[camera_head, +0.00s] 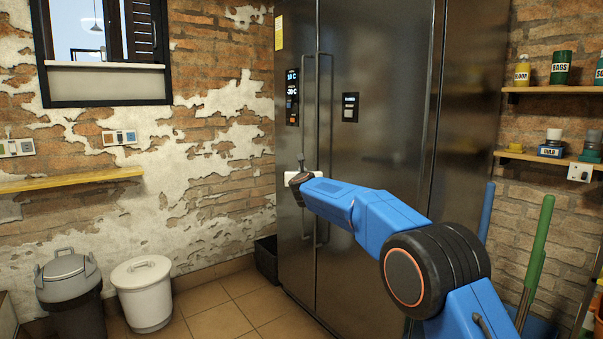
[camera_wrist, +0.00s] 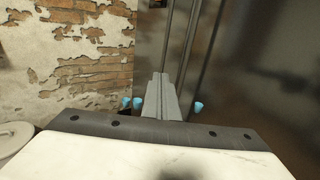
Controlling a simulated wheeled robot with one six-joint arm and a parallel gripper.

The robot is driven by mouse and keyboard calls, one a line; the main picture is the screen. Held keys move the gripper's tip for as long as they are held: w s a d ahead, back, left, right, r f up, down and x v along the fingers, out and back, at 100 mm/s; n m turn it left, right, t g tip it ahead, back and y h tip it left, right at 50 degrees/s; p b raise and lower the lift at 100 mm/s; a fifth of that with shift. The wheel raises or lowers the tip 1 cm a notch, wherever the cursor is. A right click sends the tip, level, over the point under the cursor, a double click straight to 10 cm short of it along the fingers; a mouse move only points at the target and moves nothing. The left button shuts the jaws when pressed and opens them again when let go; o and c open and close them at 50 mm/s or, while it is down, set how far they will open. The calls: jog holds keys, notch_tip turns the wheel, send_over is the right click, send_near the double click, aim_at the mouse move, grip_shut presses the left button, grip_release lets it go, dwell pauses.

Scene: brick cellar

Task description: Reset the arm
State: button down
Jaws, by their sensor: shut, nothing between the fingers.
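My blue arm (camera_head: 380,215) reaches across the front of a tall dark metal fridge (camera_head: 390,110). My gripper (camera_head: 301,163) is at the arm's far end, in front of the fridge's left edge and close to its long vertical handles (camera_head: 318,100). I cannot tell whether it touches a handle. In the wrist view my gripper (camera_wrist: 160,80) shows as two grey fingers pressed together, with nothing between them. The fridge front (camera_wrist: 250,70) fills the right of that view, and a handle runs down behind the fingers.
A grey lidded bin (camera_head: 70,290) and a white lidded bin (camera_head: 143,290) stand at the left wall. A wooden shelf (camera_head: 70,182) is above them. Shelves with jars (camera_head: 560,90) and coloured poles (camera_head: 537,250) are at the right. The tiled floor (camera_head: 220,305) is clear between.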

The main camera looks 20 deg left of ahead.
jog(key=shift+s, duration=0.4)
